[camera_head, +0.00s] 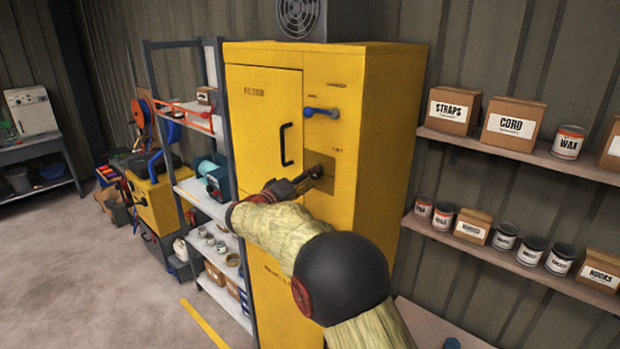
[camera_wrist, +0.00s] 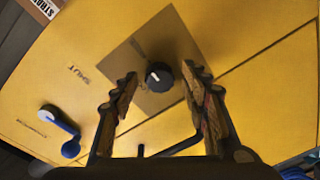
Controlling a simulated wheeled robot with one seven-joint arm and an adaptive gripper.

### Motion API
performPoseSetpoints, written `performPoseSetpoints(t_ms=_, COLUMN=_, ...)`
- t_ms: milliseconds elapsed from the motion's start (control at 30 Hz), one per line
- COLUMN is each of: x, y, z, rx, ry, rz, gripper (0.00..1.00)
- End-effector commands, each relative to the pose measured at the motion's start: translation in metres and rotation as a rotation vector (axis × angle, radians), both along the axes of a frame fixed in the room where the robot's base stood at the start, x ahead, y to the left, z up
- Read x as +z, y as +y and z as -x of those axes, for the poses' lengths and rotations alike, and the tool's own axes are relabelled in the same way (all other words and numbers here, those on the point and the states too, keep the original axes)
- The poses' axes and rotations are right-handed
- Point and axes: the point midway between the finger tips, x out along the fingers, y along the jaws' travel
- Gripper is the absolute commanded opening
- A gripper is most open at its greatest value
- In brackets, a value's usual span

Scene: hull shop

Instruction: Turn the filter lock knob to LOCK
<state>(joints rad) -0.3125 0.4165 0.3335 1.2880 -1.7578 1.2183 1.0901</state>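The filter lock knob is a small black round knob (camera_wrist: 159,77) with a pale mark on a tan square plate (camera_wrist: 178,43) on the yellow cabinet (camera_head: 384,130). In the wrist view it sits between the fingertips of my gripper (camera_wrist: 157,82). The fingers are spread with gaps on both sides, so the gripper is open and not touching it from the sides. In the head view my gripper (camera_head: 312,178) is at the plate (camera_head: 327,190) and the knob is hard to make out. Lettering near the plate in the wrist view seems to read SHUT.
A blue lever handle (camera_head: 322,112) is above the plate, and it also shows in the wrist view (camera_wrist: 62,129). A black door handle (camera_head: 286,144) is to the left. Shelves with boxes and cans (camera_head: 520,155) stand right; a grey rack (camera_head: 212,205) stands left.

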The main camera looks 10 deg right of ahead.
Motion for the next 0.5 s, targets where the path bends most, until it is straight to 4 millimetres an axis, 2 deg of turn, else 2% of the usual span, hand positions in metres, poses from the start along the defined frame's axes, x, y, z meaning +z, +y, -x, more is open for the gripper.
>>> performPoseSetpoints(t_ms=500, x=-0.0004, y=0.0003, z=0.0003, rx=0.000, ry=0.001, rz=0.001, gripper=0.16)
